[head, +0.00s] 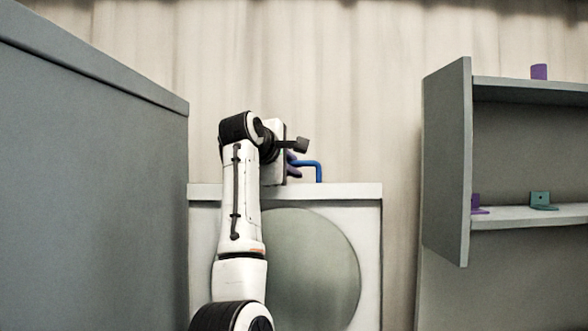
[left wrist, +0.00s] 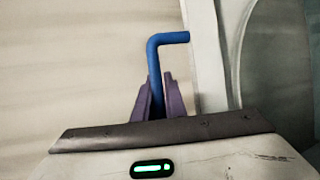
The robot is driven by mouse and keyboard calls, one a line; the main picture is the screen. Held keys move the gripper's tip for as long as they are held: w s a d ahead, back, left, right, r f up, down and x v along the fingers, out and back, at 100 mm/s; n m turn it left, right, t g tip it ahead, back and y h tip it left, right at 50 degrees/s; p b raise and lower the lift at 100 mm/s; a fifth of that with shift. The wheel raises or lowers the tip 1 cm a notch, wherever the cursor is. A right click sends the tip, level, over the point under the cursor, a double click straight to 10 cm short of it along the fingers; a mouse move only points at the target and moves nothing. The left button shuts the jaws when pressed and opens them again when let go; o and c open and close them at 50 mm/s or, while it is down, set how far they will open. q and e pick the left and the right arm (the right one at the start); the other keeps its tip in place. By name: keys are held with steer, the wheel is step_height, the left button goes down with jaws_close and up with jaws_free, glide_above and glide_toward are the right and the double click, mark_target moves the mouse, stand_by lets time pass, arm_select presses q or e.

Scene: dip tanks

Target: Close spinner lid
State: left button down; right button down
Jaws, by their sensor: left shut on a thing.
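The spinner (head: 364,215) is a white box with a large round grey-green panel (head: 315,265) on its front, at the centre of the head view. A bent blue handle (head: 319,170) rises above its top. My left gripper (head: 293,166) is above the spinner's top, shut on the blue handle. In the left wrist view, its purple fingers (left wrist: 158,96) clasp the lower part of the blue handle (left wrist: 153,62), and the bent end sticks out beyond them. The handle's base is hidden, and I cannot tell how the lid sits. My right gripper is not in view.
A large grey cabinet or wall (head: 90,190) stands close on the left. A grey shelf unit (head: 447,165) on the right holds a purple cylinder (head: 539,72), a teal bracket (head: 541,200) and a purple bracket (head: 477,205). A pale curtain hangs behind.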

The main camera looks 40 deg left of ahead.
arm_select(q)
steer(key=shift+d, duration=0.1)
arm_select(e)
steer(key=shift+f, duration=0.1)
